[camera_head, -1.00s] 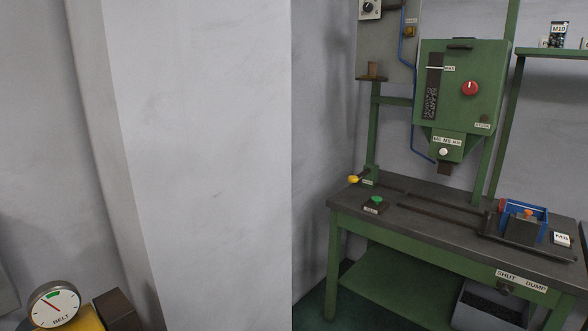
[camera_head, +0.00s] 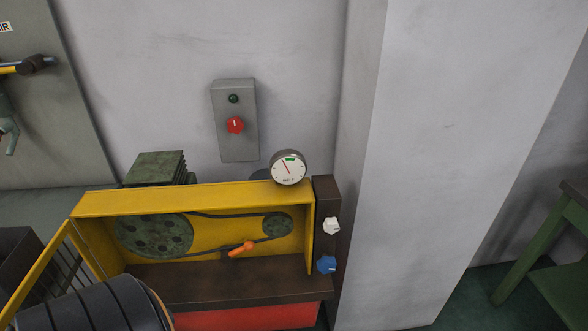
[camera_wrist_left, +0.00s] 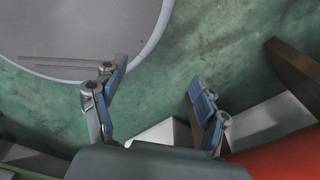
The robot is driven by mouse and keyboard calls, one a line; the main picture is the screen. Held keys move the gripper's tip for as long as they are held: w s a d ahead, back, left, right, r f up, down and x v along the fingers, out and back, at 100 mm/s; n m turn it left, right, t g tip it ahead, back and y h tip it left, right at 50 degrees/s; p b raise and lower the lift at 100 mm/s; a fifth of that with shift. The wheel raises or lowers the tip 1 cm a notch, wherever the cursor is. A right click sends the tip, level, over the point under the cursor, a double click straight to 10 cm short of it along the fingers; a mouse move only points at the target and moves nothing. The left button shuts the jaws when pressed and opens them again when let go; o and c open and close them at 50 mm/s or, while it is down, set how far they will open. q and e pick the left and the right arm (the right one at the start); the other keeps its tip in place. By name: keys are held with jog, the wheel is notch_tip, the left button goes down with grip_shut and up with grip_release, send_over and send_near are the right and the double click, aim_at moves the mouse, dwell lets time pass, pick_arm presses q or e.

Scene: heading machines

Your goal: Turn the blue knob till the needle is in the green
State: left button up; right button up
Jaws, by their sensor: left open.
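The blue knob (camera_head: 326,264) sits low on a dark brown post at the right end of the yellow belt housing. A round white gauge (camera_head: 288,168) labelled BELT stands on the housing's top right corner. Its red needle points up and slightly left, and a green band lies at the top of the dial; the needle looks left of the green. In the left wrist view my left gripper (camera_wrist_left: 160,88) is open and empty, its fingers wide apart over the green floor. The knob is not visible there. My right gripper is in neither view.
A white knob (camera_head: 331,226) is just above the blue one. An orange handle (camera_head: 242,248) is inside the open yellow housing (camera_head: 190,203). A red knob (camera_head: 235,125) is on a grey wall box. A pale pillar (camera_head: 440,150) stands to the right.

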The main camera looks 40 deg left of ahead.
pick_arm(q)
jog(key=t+y+b, duration=0.7)
jog(key=t+y, duration=0.4)
jog(key=y, duration=0.2)
send_near(330, 267)
jog(key=shift+n+y, duration=0.3)
jog(key=shift+y, duration=0.1)
jog(key=p+x, duration=0.1)
jog(key=x, duration=0.3)
jog(key=p+x, duration=0.2)
jog(key=x, duration=0.3)
jog(key=shift+w+d+f, duration=0.1)
jog(key=shift+f, duration=0.15)
jog(key=shift+w+a+f, duration=0.1)
jog(key=shift+w+a, duration=0.35)
jog(key=shift+a, duration=0.05)
